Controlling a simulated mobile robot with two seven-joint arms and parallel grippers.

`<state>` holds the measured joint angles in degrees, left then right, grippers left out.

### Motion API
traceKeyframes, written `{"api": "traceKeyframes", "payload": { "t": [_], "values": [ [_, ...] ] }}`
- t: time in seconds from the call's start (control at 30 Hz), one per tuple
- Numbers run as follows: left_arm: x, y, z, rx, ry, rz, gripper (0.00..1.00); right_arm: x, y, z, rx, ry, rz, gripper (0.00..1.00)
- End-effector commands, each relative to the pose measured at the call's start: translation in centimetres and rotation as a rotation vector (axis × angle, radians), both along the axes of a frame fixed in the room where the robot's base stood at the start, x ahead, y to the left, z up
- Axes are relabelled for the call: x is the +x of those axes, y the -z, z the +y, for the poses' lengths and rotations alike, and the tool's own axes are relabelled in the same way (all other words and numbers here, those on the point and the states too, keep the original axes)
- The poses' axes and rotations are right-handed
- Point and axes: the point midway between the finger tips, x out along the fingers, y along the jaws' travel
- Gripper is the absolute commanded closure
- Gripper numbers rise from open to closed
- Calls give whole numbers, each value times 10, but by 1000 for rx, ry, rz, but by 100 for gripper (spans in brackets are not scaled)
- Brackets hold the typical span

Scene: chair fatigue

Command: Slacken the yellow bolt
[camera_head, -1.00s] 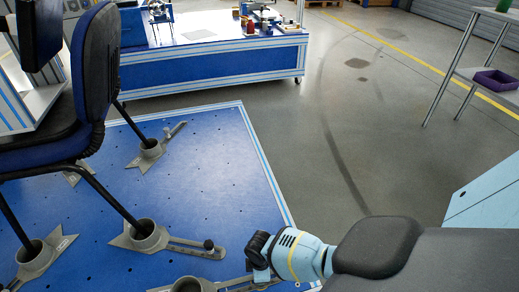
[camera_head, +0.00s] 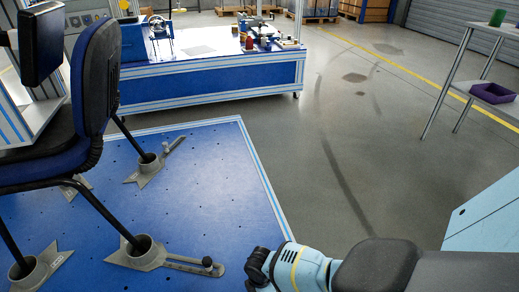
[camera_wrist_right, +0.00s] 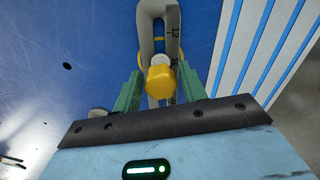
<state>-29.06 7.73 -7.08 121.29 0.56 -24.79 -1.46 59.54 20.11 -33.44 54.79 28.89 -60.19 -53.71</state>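The yellow bolt (camera_wrist_right: 161,82) sits on a slotted grey clamp bar (camera_wrist_right: 148,25) in the right wrist view. My right gripper (camera_wrist_right: 160,74) has its two green fingers on either side of the bolt, with narrow gaps visible, so it looks open around it. In the head view my right gripper (camera_head: 258,268) is low in the picture at the blue platform's right edge; its fingers and the yellow bolt are hidden or out of frame there. My left gripper is not in view.
A dark blue chair (camera_head: 80,110) stands on the blue platform (camera_head: 215,190), its legs in grey clamp cups (camera_head: 148,248). Another clamp bar carries a dark knob (camera_head: 207,262). A blue workbench (camera_head: 215,80) stands behind, and a shelf (camera_head: 490,92) is at right. The grey floor between is clear.

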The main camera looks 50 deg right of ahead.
Motion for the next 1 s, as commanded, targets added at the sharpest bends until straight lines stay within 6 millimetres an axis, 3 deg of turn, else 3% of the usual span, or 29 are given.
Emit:
{"api": "traceKeyframes", "payload": {
  "t": [0.07,0.33,0.67,1.0],
  "values": [
    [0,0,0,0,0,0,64,0,0,0,0,1,0,47],
    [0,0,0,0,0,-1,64,0,0,1,1,10,1,47],
    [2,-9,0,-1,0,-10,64,-1,-1,2,3,328,0,47],
    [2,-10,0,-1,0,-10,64,-1,0,1,2,366,1,47]
  ]
}}
